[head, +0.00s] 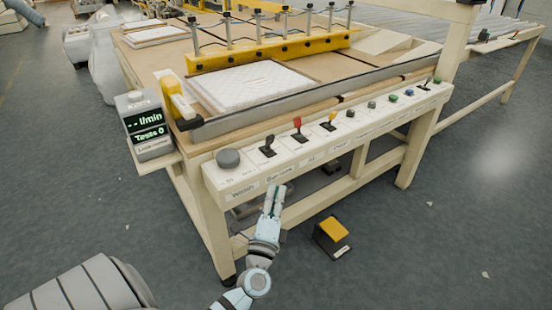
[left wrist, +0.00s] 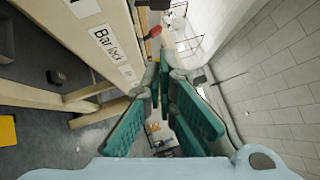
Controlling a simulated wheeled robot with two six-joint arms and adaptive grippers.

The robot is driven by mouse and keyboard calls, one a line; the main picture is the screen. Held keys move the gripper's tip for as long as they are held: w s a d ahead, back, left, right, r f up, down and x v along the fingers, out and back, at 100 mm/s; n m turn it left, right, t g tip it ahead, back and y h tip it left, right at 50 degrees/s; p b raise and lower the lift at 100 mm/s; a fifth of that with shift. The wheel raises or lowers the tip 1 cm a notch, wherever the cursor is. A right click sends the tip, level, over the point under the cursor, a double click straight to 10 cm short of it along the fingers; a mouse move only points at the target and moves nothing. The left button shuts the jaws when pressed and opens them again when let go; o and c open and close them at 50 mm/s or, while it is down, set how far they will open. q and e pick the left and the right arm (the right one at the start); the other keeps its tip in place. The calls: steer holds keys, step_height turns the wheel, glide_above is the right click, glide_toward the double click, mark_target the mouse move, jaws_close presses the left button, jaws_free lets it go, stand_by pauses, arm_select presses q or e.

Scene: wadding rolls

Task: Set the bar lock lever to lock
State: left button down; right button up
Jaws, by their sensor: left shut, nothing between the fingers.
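The "Bar lock" label (head: 279,175) is on the front of the cream control panel (head: 243,178). A black-handled lever (head: 267,148) stands on the panel just above it, its handle leaning to the upper right in the head view. My left gripper (head: 276,190) is shut and empty, with its fingers pointing up at the panel front, just below the label; I cannot tell the exact gap. In the left wrist view the teal fingers (left wrist: 162,72) come together right of the "Bar lock" label (left wrist: 105,42). My right gripper is not in view.
Left of the black lever is a grey round knob (head: 228,158). To its right are a red lever (head: 298,126), a yellow lever (head: 329,121) and several small knobs. A display box (head: 147,125) stands at the left. A yellow-topped pedal (head: 334,229) is on the floor below.

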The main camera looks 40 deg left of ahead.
mark_target(276, 164)
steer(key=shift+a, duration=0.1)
arm_select(q)
steer(key=p+x, duration=0.1)
steer(key=x, duration=0.9)
steer(key=shift+w, duration=0.15)
steer(key=shift+w+a+r+p, duration=0.15)
steer(key=shift+a, duration=0.45)
steer(key=shift+w+a+r+p, duration=0.1)
steer(key=shift+w+a+r, duration=0.1)
steer(key=shift+a, duration=0.4)
steer(key=shift+w+a+r+p, duration=0.1)
steer(key=shift+a+r+p, duration=0.05)
steer(key=shift+a, duration=0.45)
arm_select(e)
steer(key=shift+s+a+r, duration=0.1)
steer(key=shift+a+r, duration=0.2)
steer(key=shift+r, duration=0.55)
arm_select(q)
steer(key=shift+d, duration=0.15)
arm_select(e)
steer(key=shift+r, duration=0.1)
